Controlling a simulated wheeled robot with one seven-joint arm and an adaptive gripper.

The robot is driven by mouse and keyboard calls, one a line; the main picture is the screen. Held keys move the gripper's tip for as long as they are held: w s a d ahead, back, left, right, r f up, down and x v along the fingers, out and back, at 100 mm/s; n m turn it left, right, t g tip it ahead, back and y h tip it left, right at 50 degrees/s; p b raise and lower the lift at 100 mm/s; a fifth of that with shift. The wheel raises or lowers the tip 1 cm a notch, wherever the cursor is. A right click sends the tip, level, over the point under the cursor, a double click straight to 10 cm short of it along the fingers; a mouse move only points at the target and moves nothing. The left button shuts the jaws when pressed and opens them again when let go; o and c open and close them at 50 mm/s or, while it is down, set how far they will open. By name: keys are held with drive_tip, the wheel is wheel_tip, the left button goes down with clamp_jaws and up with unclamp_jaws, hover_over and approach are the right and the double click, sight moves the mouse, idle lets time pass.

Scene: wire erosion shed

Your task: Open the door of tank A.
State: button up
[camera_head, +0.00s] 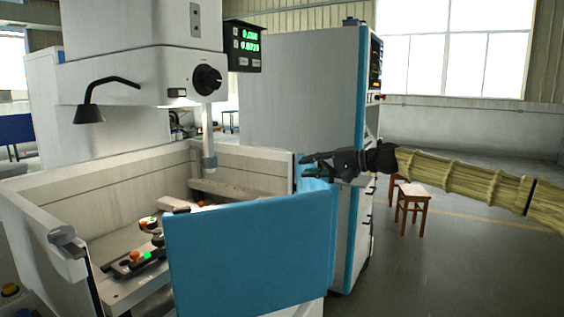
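The tank (75,160) is a pale, open-topped box at the left, under the machine head. Its blue door (250,255) stands at the front. A gap shows between the door's left edge and the tank's left front post, so the door looks partly open. A grey latch-like fitting (66,237) sits on that post. No tank letter can be read. My gripper (306,166) is dark, points left and appears open and empty. It shows just above the door's right upper corner; I cannot tell whether it touches anything there.
Inside the tank are a fixture (135,262) with orange and green parts and a vertical nozzle (209,155). A tall grey and blue cabinet (300,95) stands behind. Wooden stools (411,205) stand at the right. Open floor (460,270) lies at the lower right.

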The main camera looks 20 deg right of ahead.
drive_tip(key=shift+m+t+h, duration=0.6)
drive_tip(key=shift+m+h, duration=0.1)
drive_tip(key=shift+w+a+r+p, duration=0.1)
drive_tip(key=shift+w+a+p, duration=0.2)
drive_tip(key=shift+a, duration=0.3)
drive_tip(key=shift+w+a+f+p, duration=0.1)
drive_tip(key=shift+w+a+p, duration=0.2)
drive_tip(key=shift+a, duration=0.35)
drive_tip(key=shift+w+a+r+p, duration=0.1)
drive_tip(key=shift+w+a+p, duration=0.1)
drive_tip(key=shift+a+p, duration=0.3)
drive_tip(key=shift+a, duration=0.1)
